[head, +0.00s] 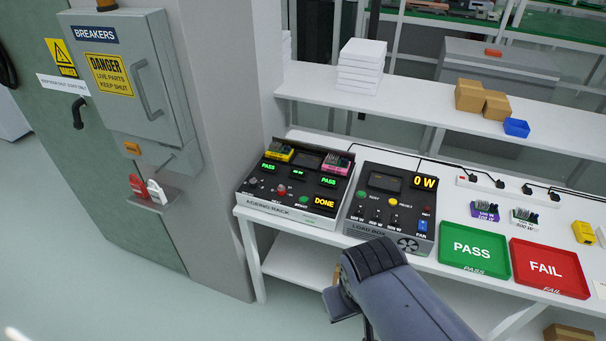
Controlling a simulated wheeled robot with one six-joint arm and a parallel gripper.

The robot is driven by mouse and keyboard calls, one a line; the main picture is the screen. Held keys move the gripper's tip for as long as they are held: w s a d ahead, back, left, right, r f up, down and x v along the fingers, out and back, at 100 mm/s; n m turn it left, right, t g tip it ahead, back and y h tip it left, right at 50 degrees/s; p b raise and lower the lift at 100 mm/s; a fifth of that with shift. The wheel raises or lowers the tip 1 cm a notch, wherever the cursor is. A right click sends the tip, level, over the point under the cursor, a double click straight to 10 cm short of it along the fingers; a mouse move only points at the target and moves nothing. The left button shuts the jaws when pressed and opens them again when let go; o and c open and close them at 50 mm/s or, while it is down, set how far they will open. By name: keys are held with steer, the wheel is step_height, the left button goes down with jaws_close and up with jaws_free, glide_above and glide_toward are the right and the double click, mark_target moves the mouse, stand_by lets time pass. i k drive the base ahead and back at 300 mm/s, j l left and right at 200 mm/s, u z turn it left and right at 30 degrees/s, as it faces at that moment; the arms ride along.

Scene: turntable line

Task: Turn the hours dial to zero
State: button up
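The ageing rack (291,220) stands on the white bench, its sloped dark panel facing me. A small dark round knob (253,181) sits at the panel's left; its label and pointer are too small to read, so I cannot tell whether it is the hours dial or where it is set. A red knob or button (281,189) and a green button (303,200) sit to its right. Green PASS readouts and a yellow DONE sign show on the panel. My gripper (342,303) is low in front of the bench, apart from the rack, mostly hidden by my arm; its fingers are unclear.
The load box (363,236) stands right of the rack, with a green PASS tray (474,277) and a red FAIL tray (519,284) beyond. A grey pillar and breaker cabinet (130,75) stand left. A shelf (425,112) runs above the bench's back.

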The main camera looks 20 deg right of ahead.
mark_target(252, 183)
steer(key=i+j, duration=0.2)
steer(key=i, duration=0.25)
steer(key=i+j, duration=0.25)
steer(key=i, duration=0.25)
